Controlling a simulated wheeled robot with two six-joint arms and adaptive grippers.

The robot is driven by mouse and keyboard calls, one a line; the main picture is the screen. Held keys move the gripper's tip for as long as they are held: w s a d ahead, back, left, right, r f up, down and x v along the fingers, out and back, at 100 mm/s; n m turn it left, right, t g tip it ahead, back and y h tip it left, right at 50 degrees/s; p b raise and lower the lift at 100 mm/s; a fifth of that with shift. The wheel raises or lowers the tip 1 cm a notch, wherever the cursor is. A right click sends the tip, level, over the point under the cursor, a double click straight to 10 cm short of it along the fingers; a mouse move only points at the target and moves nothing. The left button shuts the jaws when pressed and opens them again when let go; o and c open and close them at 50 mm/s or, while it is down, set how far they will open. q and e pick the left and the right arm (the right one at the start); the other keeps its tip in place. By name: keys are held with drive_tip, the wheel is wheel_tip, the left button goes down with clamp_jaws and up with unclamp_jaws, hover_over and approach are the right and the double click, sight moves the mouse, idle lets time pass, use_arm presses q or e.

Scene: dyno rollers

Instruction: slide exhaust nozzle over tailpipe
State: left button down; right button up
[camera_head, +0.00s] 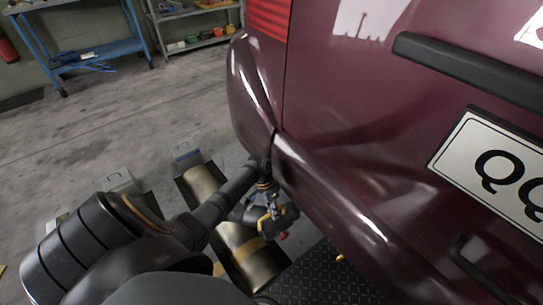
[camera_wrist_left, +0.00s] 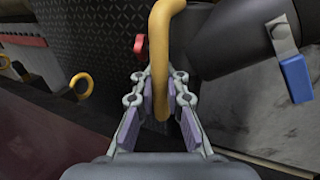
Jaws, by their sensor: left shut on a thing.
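My left gripper (camera_head: 271,208) is low beside the rear bumper of the maroon car. In the left wrist view its fingers (camera_wrist_left: 160,92) are shut on the yellow handle (camera_wrist_left: 166,40) of the exhaust nozzle. The nozzle is a dark tube (camera_wrist_left: 228,38) at the upper right of that view, beside the handle, with a blue tab (camera_wrist_left: 296,80) and a small red part (camera_wrist_left: 140,46) near it. In the head view the nozzle (camera_head: 284,218) is partly hidden by my arm and the bumper. I cannot make out the tailpipe clearly in either view. My right gripper is not in view.
The car's bumper (camera_head: 335,200) is very close to my left arm. Dyno rollers (camera_head: 240,255) and a dark tread plate (camera_head: 325,275) lie on the floor below. A blue workbench (camera_head: 95,55) and a shelf (camera_head: 200,40) stand far back. Open floor lies left.

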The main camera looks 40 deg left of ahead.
use_arm(q)
drive_tip(key=shift+w+d+r, duration=0.1)
drive_tip(key=shift+w, duration=0.35)
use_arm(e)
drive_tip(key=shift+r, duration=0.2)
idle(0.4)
use_arm(q)
drive_tip(key=shift+p, duration=0.3)
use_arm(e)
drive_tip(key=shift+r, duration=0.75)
use_arm(q)
drive_tip(key=shift+f, duration=0.25)
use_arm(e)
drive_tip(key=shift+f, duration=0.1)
use_arm(q)
drive_tip(key=c, duration=1.3)
unclamp_jaws()
drive_tip(key=shift+s, duration=0.1)
drive_tip(key=shift+s+f, duration=0.1)
drive_tip(key=shift+f, duration=0.05)
drive_tip(key=v, duration=1.2)
drive_tip(key=shift+r, duration=0.25)
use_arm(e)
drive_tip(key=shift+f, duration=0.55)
